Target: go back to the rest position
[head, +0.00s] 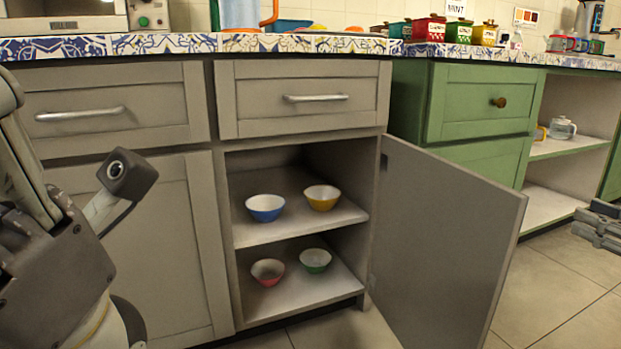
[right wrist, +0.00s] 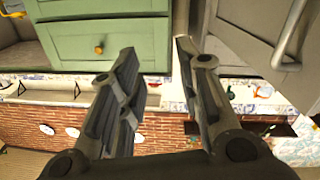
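My right gripper (head: 600,226) shows at the right edge of the head view, in front of the green cabinet and clear of it. In the right wrist view its two fingers (right wrist: 156,55) are spread apart with nothing between them. My left arm (head: 60,265) fills the left edge of the head view in front of the grey cabinet. Its fingers do not show.
The grey cabinet door (head: 445,240) stands open, jutting toward me. Inside are a blue bowl (head: 265,208), a yellow bowl (head: 322,198), a red bowl (head: 268,272) and a green bowl (head: 315,261). The tiled floor (head: 560,300) at right is free.

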